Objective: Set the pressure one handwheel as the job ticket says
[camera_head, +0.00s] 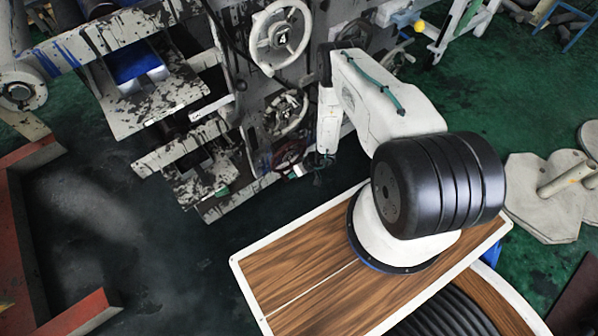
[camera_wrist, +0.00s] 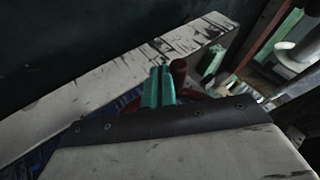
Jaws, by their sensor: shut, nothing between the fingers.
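A dark red handwheel (camera_head: 289,160) sits low on the white, paint-streaked machine in the head view. No label on it is readable, so I cannot confirm it is pressure one. In the wrist view, part of a red wheel with an upright grip (camera_wrist: 178,72) shows behind a dark plate edge. My gripper (camera_wrist: 158,86) shows there as two teal fingers, shut and empty, just left of the grip. I cannot tell whether they touch it. In the head view my gripper is too small and dark to make out clearly. No readable job ticket is in view.
A pale beam (camera_wrist: 110,80) crosses behind my fingers. A red steel frame (camera_head: 18,220) stands at the left, with open dark floor beside it.

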